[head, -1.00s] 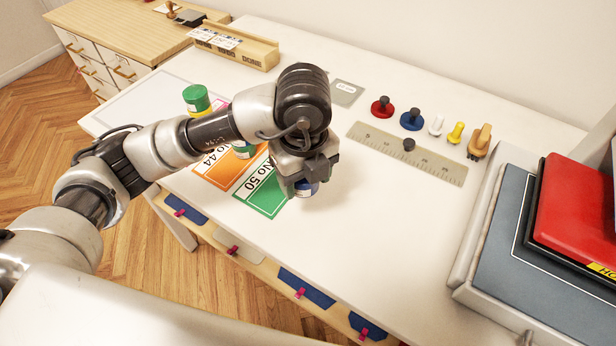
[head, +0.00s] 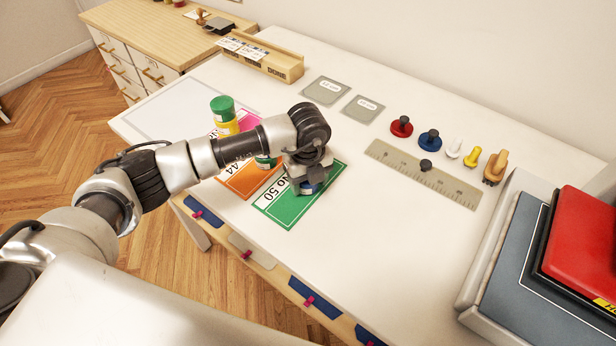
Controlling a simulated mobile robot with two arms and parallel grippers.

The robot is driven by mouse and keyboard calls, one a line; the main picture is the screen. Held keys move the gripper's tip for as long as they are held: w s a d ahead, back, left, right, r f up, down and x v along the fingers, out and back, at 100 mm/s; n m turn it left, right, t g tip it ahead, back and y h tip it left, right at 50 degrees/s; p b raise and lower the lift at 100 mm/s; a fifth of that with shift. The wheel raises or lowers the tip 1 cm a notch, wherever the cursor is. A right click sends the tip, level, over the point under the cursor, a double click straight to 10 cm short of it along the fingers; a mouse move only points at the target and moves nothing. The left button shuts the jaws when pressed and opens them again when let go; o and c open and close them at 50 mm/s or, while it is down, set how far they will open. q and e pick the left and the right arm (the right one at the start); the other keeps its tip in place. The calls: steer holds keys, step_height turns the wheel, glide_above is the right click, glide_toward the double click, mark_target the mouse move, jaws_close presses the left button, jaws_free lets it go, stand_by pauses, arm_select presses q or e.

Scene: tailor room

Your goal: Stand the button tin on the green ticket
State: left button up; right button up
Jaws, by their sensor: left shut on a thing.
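The green ticket (head: 289,212), marked No 50, lies on the white table. My left gripper (head: 311,178) is over its right part, shut on a tin with a blue side (head: 310,188), mostly hidden by the fingers. The tin is low over the green ticket; I cannot tell whether it touches. My right gripper is not in view.
An orange ticket (head: 240,188) with a green tin (head: 265,163) lies left, partly behind my arm. A green-lidded yellow tin (head: 226,128) stands behind, by a pink ticket. A ruler (head: 440,185), several knobbed stamps and grey cards (head: 326,90) lie right and back.

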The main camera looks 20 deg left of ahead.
arm_select(q)
steer(key=shift+f, duration=0.15)
steer(key=shift+f, duration=0.1)
steer(key=shift+f, duration=0.15)
steer(key=o, duration=0.8)
steer(key=shift+c, duration=0.2)
steer(key=shift+o, duration=1.1)
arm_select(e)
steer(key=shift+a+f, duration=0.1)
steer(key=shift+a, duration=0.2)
